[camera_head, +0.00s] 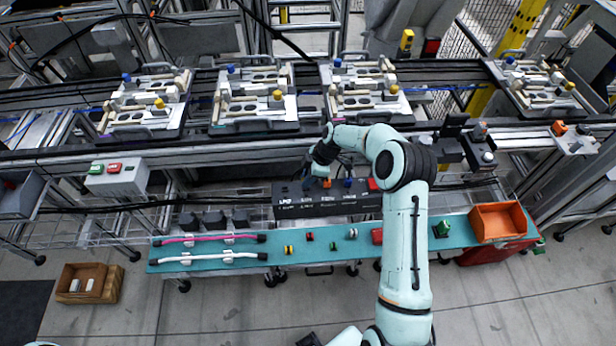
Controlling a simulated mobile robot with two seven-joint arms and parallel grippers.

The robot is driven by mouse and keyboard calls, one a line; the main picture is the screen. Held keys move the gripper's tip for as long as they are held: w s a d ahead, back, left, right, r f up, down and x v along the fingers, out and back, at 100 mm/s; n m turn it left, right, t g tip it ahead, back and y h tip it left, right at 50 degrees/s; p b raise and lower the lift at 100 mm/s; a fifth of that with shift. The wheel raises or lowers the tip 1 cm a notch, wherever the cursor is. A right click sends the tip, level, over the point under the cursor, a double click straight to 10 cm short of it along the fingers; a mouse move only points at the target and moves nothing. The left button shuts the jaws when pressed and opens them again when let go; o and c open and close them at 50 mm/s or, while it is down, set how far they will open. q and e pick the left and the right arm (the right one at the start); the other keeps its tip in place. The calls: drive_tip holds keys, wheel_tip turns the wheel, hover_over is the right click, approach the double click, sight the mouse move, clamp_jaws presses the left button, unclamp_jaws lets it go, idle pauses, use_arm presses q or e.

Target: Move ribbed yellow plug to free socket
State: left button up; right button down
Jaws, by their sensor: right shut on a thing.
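A long black socket box (290,212) with white lettering stands behind the teal bench. An orange plug (327,183), a blue plug (347,183) and a red piece (373,184) show along its top. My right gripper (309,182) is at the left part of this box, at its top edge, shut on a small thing. The gripper hides that thing, and its colour and ribs cannot be made out. No plug that is clearly ribbed and yellow shows on the box. Which socket is free is too small to tell. My left gripper is out of view.
The teal bench (330,262) holds pink and white tubes, small coloured round parts, including a yellow-and-black one (289,250), and an orange bin (497,222). Behind runs a conveyor with several pallet fixtures (254,98). A grey button box (117,178) is at left.

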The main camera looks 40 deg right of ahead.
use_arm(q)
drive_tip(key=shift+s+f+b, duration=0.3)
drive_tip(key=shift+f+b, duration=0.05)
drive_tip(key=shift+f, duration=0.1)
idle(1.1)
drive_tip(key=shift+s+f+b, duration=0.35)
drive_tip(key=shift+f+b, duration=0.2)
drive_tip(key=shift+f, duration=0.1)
use_arm(e)
drive_tip(key=shift+s+f, duration=0.1)
drive_tip(key=shift+f, duration=0.85)
idle(0.4)
drive_tip(key=c, duration=1)
unclamp_jaws()
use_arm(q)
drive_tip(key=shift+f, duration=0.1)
use_arm(e)
drive_tip(key=v, duration=1.3)
drive_tip(key=shift+r, duration=0.2)
